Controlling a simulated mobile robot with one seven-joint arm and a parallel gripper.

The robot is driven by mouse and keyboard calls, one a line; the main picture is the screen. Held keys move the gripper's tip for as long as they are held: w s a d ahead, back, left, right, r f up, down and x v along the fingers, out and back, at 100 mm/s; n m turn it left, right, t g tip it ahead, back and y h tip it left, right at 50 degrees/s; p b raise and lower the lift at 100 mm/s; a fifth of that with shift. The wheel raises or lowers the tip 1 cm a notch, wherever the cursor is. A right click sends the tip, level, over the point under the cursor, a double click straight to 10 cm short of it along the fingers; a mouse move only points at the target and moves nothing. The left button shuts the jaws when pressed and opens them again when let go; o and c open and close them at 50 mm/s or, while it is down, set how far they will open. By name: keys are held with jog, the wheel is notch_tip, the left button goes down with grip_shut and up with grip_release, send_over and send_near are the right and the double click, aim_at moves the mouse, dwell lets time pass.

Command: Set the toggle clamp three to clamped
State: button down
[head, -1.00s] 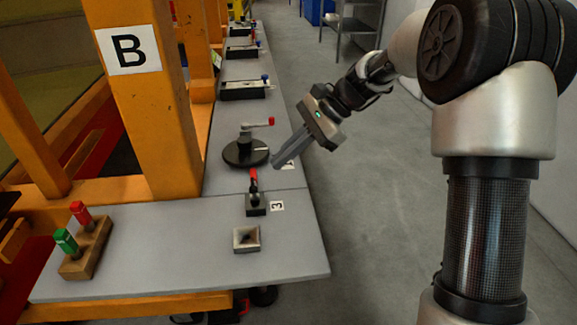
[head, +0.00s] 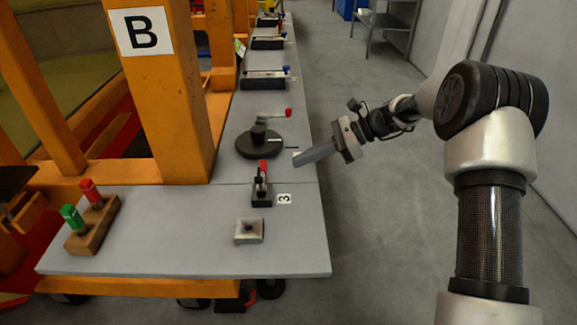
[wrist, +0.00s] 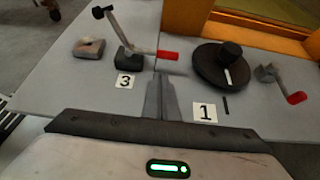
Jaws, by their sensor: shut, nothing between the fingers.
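Toggle clamp three (head: 261,190) stands on the grey table beside the label "3" (head: 284,199). It has a dark base and a red-tipped handle (head: 263,167). In the wrist view the clamp (wrist: 132,56) shows its metal arm raised to the upper left with a black tip, and its red handle (wrist: 167,55) low, pointing right. My gripper (head: 297,161) is shut and empty, by the table's right edge, to the right of the clamp and apart from it. In the wrist view my closed fingers (wrist: 160,82) point toward the table between labels "3" and "1" (wrist: 205,112).
A black round dial (head: 259,144) with a red-handled crank (head: 274,113) sits behind the clamp. A small square block (head: 249,230) lies in front. A wooden block (head: 92,227) with green and red pegs stands at left. An orange post (head: 170,110) rises at the left.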

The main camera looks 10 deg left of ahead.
aim_at(275, 180)
jog(key=b+x, duration=0.1)
jog(key=x, duration=0.8)
jog(key=shift+a, duration=0.1)
jog(key=shift+r+n+t+b, duration=0.4)
jog(key=shift+r+t+b, duration=0.05)
jog(key=shift+t+b, duration=0.05)
jog(key=shift+r, duration=0.1)
jog(key=r+n+t+y+b, duration=0.1)
jog(key=n+b, duration=0.1)
jog(key=b, duration=0.2)
jog(key=shift+s+r+t, duration=0.2)
jog(key=shift+t, duration=0.2)
jog(key=r+n+b, duration=0.1)
jog(key=s+r+t+b, duration=0.1)
jog(key=r, duration=0.1)
jog(key=shift+s+r+n+y, duration=0.25)
jog(key=shift+n+y, duration=0.15)
jog(key=shift+s+d+r+p, duration=0.35)
jog(key=shift+s+r, duration=0.1)
jog(key=shift+s, duration=0.15)
jog(key=shift+s+r, duration=0.1)
jog(key=shift+s, duration=0.05)
